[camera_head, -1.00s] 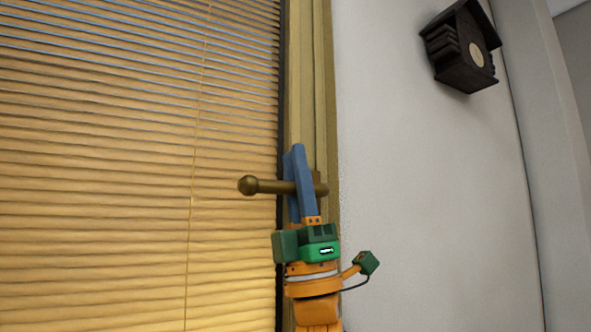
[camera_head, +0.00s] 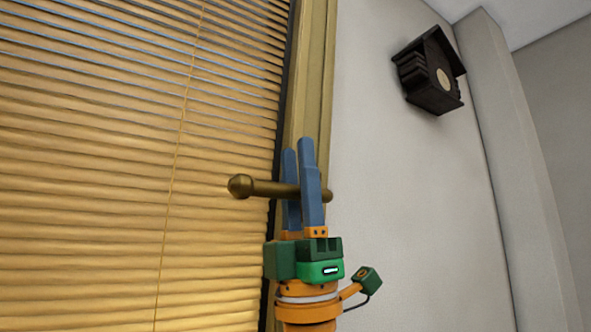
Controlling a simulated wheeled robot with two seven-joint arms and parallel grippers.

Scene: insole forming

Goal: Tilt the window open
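The window (camera_head: 95,180) fills the left side, covered by closed yellowish slatted blinds. Its tan frame (camera_head: 318,95) runs up the middle. A brass-coloured window handle (camera_head: 265,188) lies about level across the frame, its round knob end pointing left over the blinds. My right gripper (camera_head: 301,150) comes up from below with its two blue fingers pointing up. The handle passes in front of the farther finger and behind the nearer one, so the fingers straddle it. Whether they press on it is hard to tell. My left gripper is not in view.
A dark wooden birdhouse (camera_head: 430,72) hangs on the pale wall (camera_head: 400,190) at the upper right. The wall between it and the window frame is bare. A wall corner and the ceiling show at the far right.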

